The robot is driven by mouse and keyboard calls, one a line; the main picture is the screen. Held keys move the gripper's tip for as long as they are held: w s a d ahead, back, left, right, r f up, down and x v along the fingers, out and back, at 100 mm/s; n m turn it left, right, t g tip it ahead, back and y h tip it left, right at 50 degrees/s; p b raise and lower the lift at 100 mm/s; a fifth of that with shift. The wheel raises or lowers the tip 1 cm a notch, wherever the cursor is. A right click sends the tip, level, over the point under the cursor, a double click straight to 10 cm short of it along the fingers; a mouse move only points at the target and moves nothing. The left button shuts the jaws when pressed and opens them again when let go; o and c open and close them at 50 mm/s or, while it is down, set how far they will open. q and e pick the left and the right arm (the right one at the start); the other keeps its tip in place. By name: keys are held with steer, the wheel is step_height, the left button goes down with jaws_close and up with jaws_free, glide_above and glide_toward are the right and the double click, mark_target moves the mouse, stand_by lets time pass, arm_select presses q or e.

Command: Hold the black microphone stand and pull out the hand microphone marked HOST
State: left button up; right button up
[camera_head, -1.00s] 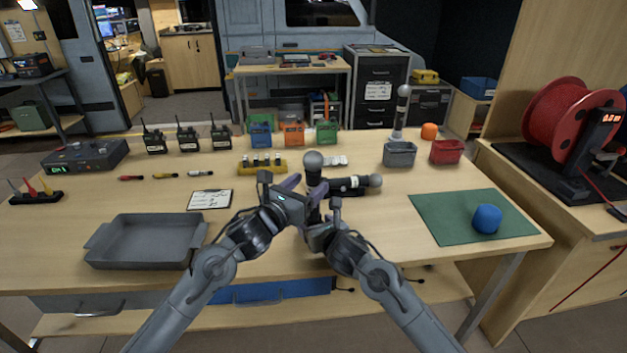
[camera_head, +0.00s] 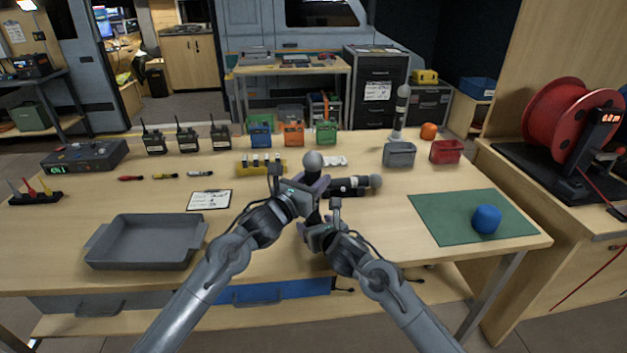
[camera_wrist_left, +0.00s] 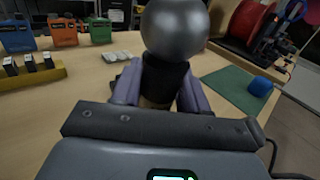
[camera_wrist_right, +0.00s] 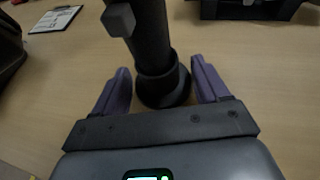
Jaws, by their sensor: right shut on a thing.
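A hand microphone with a grey ball head (camera_head: 313,160) stands upright in the black microphone stand. Its ball also shows large in the left wrist view (camera_wrist_left: 176,28); I cannot read any HOST marking. My left gripper (camera_head: 309,184) is open, its purple fingers on both sides of the microphone's body just below the ball. The black stand (camera_wrist_right: 152,40) shows in the right wrist view. My right gripper (camera_wrist_right: 163,82) is shut on the stand, below my left gripper. My grippers hide much of the stand in the head view.
A second microphone (camera_head: 351,184) lies sideways just right of the grippers. Another microphone (camera_head: 403,105) stands at the back by a grey bin (camera_head: 399,155). A clipboard (camera_head: 209,200) and grey tray (camera_head: 146,243) lie left. A green mat (camera_head: 450,217) with a blue ball (camera_head: 486,219) lies right.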

mark_target(307, 166)
arm_select(q)
steer(key=c, duration=0.4)
steer(key=o, duration=0.5)
steer(key=c, duration=0.5)
steer(key=shift+r, duration=0.4)
steer(key=shift+r, duration=0.3)
steer(key=shift+r, duration=1.9)
arm_select(e)
steer(key=shift+f, duration=0.1)
arm_select(q)
steer(key=shift+r, duration=1.35)
